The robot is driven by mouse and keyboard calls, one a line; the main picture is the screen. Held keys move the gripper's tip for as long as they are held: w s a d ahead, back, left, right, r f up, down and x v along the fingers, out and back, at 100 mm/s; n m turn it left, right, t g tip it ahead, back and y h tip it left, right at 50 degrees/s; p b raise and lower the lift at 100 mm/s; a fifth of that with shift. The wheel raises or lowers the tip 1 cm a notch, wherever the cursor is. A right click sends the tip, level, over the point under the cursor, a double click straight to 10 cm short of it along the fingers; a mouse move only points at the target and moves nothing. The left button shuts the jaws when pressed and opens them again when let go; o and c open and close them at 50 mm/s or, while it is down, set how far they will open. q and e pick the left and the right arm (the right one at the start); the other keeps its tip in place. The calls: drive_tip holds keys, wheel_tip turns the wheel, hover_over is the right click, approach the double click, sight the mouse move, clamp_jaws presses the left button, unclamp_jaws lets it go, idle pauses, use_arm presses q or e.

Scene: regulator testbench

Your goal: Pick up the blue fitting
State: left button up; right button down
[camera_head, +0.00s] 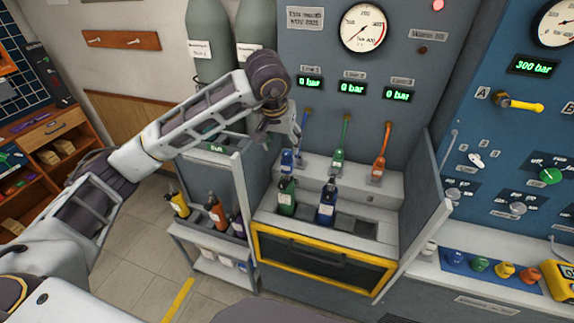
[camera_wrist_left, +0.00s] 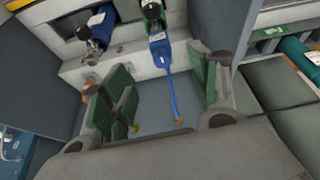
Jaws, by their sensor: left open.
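The blue fitting (camera_head: 288,161) stands in the left place of the bench's upper step, with a thin blue hose rising from it. In the left wrist view the fitting (camera_wrist_left: 160,47) shows at upper middle, and its blue hose runs down between my fingers to a brass end. My left gripper (camera_head: 281,128) is just above the fitting and by its hose. It also shows in the left wrist view (camera_wrist_left: 160,80), open, with one green-padded finger on each side of the hose and nothing clamped. My right gripper is not in view.
A green fitting (camera_head: 339,158) and an orange fitting (camera_head: 378,165) stand to the right on the same step. A green bottle (camera_head: 287,196) and a blue bottle (camera_head: 326,205) stand in front. Grey side panels (camera_head: 428,207) flank the bench. Gas cylinders (camera_head: 217,40) stand behind my arm.

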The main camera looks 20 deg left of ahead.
sight(286, 160)
use_arm(q)
drive_tip(key=p+x, duration=0.1)
drive_tip(key=x, duration=0.6)
drive_tip(key=shift+w+f, duration=0.1)
drive_tip(key=shift+f, duration=0.2)
drive_tip(key=shift+w+f, duration=0.15)
drive_tip(key=shift+f, duration=0.25)
drive_tip(key=shift+w+f, duration=0.1)
drive_tip(key=shift+f, duration=0.05)
drive_tip(key=shift+p+x, duration=0.6)
drive_tip(key=shift+x, duration=1.8)
drive_tip(key=shift+c, duration=0.3)
